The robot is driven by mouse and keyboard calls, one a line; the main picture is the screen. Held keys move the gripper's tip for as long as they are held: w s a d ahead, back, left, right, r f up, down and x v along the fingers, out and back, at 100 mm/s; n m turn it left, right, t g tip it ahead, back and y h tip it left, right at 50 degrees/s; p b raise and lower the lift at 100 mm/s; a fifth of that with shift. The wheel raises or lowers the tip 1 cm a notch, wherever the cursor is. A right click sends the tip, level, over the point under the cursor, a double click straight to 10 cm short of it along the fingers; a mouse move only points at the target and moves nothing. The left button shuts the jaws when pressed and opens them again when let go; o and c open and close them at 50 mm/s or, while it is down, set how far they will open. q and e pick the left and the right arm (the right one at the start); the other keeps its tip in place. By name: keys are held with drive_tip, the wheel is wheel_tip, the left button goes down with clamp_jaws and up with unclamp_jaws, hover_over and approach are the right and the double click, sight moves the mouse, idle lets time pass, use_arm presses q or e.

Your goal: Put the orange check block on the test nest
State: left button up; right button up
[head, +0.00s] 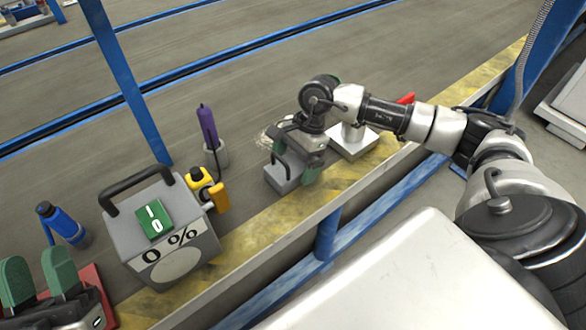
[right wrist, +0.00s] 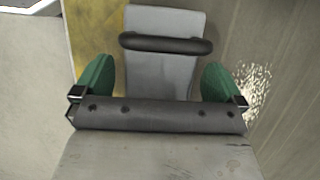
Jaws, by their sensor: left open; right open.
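I see no clearly orange block and cannot tell which thing is the test nest. My right gripper (head: 292,160) is open above a grey block (head: 284,178) with a black handle. In the right wrist view the handle (right wrist: 165,44) lies ahead, between the green fingertips (right wrist: 160,80), not gripped. A white square stand (head: 352,146) with a red part (head: 406,98) near it is partly hidden behind my right arm. My left gripper (head: 38,280) is open at the lower left, over or beside a red plate (head: 90,278) that it partly hides.
A large grey box (head: 165,238) with a black handle, green switch and "0 %" marking stands at left. Near it are a blue bottle (head: 62,224), a yellow device (head: 208,188) and a purple tool (head: 208,125) in a grey holder. A yellow-striped edge (head: 265,215) runs along the front.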

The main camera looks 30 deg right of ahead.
drive_tip(key=c, duration=1.2)
drive_tip(key=shift+o, duration=0.2)
drive_tip(key=shift+r, duration=0.1)
